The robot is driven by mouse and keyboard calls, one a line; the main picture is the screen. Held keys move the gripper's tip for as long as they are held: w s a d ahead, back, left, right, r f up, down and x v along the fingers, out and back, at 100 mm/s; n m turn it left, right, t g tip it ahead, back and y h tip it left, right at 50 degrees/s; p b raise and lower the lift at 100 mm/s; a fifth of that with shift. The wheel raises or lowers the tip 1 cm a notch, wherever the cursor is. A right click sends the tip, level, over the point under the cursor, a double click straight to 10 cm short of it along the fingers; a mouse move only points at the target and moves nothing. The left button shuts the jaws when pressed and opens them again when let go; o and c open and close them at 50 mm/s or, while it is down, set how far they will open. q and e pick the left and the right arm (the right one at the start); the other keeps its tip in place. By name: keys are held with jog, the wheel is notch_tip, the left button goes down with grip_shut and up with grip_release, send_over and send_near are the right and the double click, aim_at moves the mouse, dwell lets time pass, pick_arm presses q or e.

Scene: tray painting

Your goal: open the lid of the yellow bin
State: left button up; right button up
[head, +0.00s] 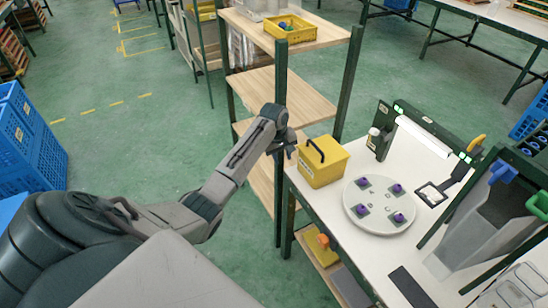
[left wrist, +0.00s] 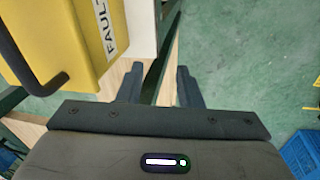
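The yellow bin (head: 322,168) stands on the left end of the white table, its lid down and a black handle (head: 317,150) on top. My left gripper (head: 287,148) is just left of the bin, beside a dark green rack post and apart from the handle. In the left wrist view the bin (left wrist: 95,25) fills the upper left, with a "FAULT" label and its black handle (left wrist: 38,85). The fingers of my left gripper (left wrist: 160,88) are apart with nothing between them. My right gripper is not in view.
A wooden-shelved rack (head: 272,85) with dark green posts stands directly behind and beside my left arm. On the table (head: 385,255) are a round white disc (head: 372,222) with several purple-topped pieces, a lit frame (head: 425,135) and a grey bin (head: 485,225). Green floor lies left.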

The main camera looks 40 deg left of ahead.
pick_arm(q)
jog(key=shift+s+a+f, duration=0.2)
jog(key=shift+s+f, duration=0.1)
jog(key=shift+f, duration=0.3)
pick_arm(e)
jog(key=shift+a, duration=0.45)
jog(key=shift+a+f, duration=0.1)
